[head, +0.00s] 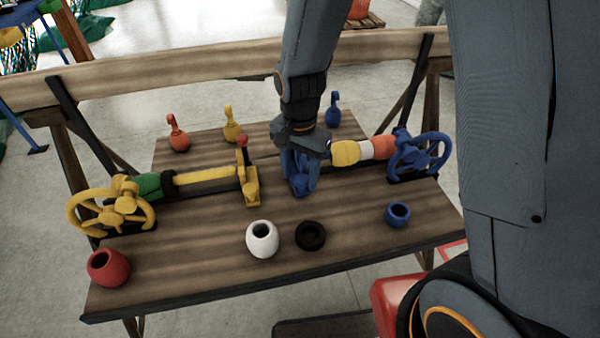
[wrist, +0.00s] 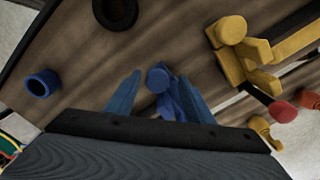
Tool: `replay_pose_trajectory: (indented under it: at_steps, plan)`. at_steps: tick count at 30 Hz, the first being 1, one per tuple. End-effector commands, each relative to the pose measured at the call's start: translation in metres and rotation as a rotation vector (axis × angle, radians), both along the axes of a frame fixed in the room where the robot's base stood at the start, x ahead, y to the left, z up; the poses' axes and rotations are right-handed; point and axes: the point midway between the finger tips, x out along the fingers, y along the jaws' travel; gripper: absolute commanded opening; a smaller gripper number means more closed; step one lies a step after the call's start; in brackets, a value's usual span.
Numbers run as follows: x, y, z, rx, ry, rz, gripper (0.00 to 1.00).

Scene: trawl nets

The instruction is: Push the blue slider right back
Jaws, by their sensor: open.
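The blue slider (head: 300,186) stands on the wooden bench, left of a rail carrying a yellow, a white and an orange piece, with a blue handwheel (head: 430,148) at its right end. My gripper (head: 303,164) points down right at the slider and hides much of it. In the wrist view the gripper (wrist: 161,74) is open, with one blue finger on each side of the slider's rounded knob (wrist: 158,78). Gaps show between knob and fingers. Whether the fingers touch the slider lower down cannot be told.
A yellow slider (head: 249,185) with a red-topped lever stands close on the left. A white pot (head: 262,240), a black ring (head: 310,235), a blue pot (head: 398,214) and a red pot (head: 108,268) stand in front. Hooked weights stand behind. Bare bench lies between.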

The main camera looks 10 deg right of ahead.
Motion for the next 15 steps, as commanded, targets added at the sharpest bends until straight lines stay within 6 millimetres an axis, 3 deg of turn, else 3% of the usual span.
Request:
replay_pose_trajectory:
  at_steps: [5, 15]
  plan:
    - [0.001, 0.000, 0.008, 0.000, -0.003, 0.000, 0.48]
    - [0.001, 0.001, 0.056, 0.001, -0.003, 0.002, 0.48]
